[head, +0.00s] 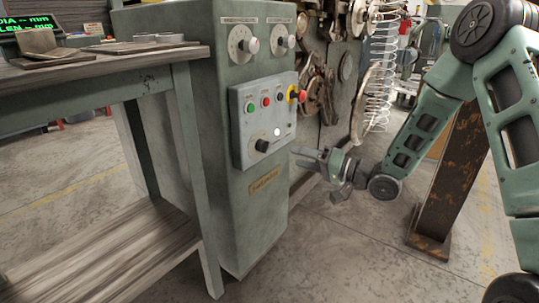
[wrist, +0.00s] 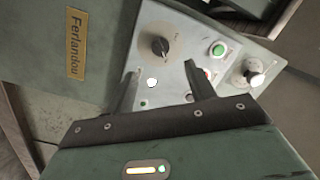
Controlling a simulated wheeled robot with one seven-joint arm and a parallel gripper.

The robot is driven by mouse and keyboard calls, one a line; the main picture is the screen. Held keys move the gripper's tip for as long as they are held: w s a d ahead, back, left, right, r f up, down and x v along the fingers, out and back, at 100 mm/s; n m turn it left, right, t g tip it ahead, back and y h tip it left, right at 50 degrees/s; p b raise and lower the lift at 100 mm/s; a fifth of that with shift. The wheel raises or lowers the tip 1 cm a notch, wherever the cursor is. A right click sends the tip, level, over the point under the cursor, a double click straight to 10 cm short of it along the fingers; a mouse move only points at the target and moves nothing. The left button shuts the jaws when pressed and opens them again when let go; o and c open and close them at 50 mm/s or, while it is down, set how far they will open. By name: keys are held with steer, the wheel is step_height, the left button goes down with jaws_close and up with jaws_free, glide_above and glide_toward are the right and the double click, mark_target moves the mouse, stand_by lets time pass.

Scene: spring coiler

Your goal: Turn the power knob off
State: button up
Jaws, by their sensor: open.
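The black knob (head: 262,145), which looks like the power knob, sits at the lower left of the grey control panel (head: 240,128). Its label is too small to read, and I cannot tell its set position. In the wrist view the black knob (wrist: 160,46) lies beyond my fingertips, between and slightly above them, with nothing covering it. A lit white lamp (head: 277,132) is beside it on the panel. My gripper (head: 297,158) is open and empty, to the right of the panel and apart from the knob. In the wrist view my gripper (wrist: 165,82) shows both fingers spread.
A wooden table (head: 110,70) stands left; a coiled spring (head: 380,70) hangs right. Floor in front is clear.

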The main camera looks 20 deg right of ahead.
mark_target(263, 146)
steer(key=b+x, duration=0.3)
steer(key=x, duration=0.7)
steer(key=shift+w+a, duration=0.15)
steer(key=shift+w, duration=0.1)
steer(key=c, duration=1)
